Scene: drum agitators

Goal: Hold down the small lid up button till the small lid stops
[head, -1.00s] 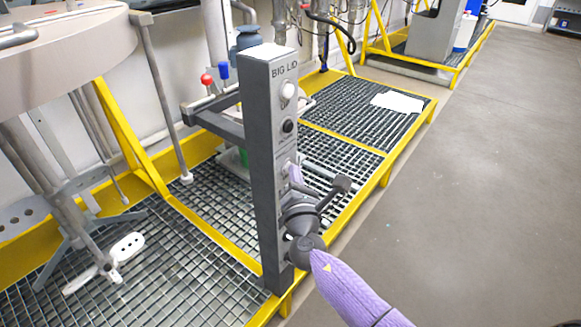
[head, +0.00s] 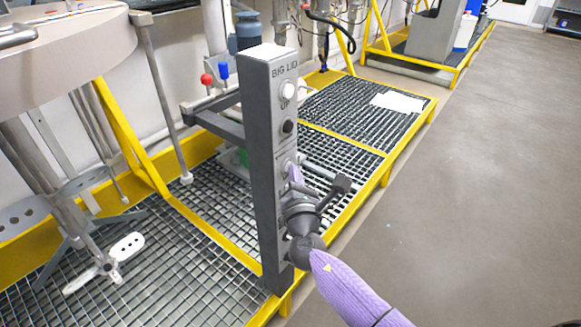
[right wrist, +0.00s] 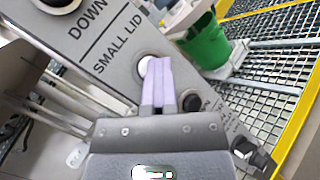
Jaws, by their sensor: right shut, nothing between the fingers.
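The grey control post (head: 265,150) stands upright on the platform edge in the head view. The small lid up button (right wrist: 146,66) is white and round, beside the SMALL LID label in the right wrist view; it also shows in the head view (head: 289,166). My right gripper (right wrist: 158,66) is shut and empty, its purple fingertips overlapping this button's right part. They look in contact with it, but how far it is pressed is hard to see. A blue-grey motor-like part (head: 248,28) stands behind the post. The small lid is not clearly identifiable. My left gripper is out of view.
A black button (right wrist: 192,103) lies beside my right fingers. The white big lid up button (head: 287,90) and a black button (head: 288,126) sit higher on the post. A green bucket (right wrist: 204,45) stands behind. Open floor (head: 480,180) lies to the right.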

